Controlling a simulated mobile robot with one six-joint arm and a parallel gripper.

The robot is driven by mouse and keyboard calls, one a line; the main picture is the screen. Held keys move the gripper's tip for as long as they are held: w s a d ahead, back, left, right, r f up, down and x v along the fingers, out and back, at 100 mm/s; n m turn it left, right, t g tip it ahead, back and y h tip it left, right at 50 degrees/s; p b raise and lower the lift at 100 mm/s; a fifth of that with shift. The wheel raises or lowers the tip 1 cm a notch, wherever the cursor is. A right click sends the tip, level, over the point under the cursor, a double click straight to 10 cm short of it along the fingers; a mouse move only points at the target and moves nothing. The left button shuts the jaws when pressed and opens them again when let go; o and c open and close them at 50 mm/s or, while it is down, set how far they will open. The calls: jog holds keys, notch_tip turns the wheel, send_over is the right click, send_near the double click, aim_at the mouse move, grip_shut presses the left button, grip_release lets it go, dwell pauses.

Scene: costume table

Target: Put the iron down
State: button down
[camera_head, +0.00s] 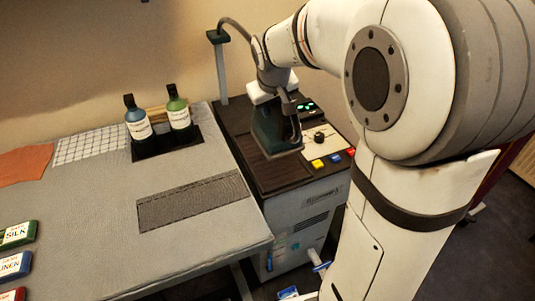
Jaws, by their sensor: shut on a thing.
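The iron (266,128), a dark teal body with a dark flat soleplate, is at the upper middle of the head view. My gripper (280,98) is shut on it at its top, and the gripper and wrist hide part of the iron. The iron is over the dark ribbed pad (262,179) on top of the grey steam station (305,210). I cannot tell whether its soleplate touches the pad.
Two bottles, one blue (138,122) and one green (179,114), stand in a dark holder at the table's back. A control panel (322,138) with coloured buttons is right of the iron. A post (219,68) carries the hose behind. Fabric labels (17,234) lie at left.

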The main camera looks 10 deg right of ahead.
jog(key=w+p, duration=0.1)
jog(key=w, duration=0.1)
jog(key=w+p, duration=0.1)
jog(key=shift+w+f, duration=0.2)
jog(key=shift+w, duration=0.15)
jog(key=f, duration=0.6)
jog(key=shift+w, duration=0.25)
jog(key=shift+f, duration=2.15)
jog(key=shift+f, duration=0.1)
jog(key=c, duration=1.1)
grip_release()
jog(key=shift+s+f, duration=0.1)
jog(key=shift+s, duration=0.05)
